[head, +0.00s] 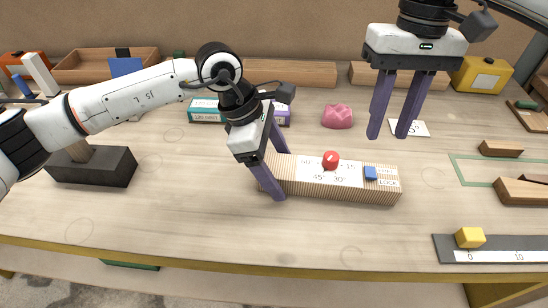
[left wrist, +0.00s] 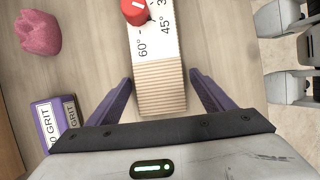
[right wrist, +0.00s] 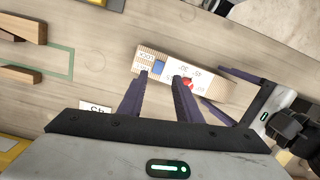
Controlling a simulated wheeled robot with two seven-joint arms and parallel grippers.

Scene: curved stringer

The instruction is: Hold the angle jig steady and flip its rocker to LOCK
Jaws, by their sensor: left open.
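The angle jig (head: 290,178) is a long ribbed wooden block on the table, with a white scale plate, a red knob (head: 330,159) and a small blue rocker (head: 370,173) beside FREE and LOCK lettering at its right end. Which way the rocker is tipped is too small to tell. My left gripper (head: 283,176) is open, its purple fingers on either side of the jig's left end; the left wrist view shows gaps beside the ribbed block (left wrist: 161,92). My right gripper (head: 388,137) is open and empty, above and behind the jig's right part. The rocker also shows in the right wrist view (right wrist: 159,67).
A pink lump (head: 337,116) and teal and purple grit boxes (head: 205,110) stand behind the jig. A white card (head: 421,129) lies by my right gripper. A dark block (head: 95,166) is at left, a ruler with a yellow cube (head: 470,237) at front right. The table in front is clear.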

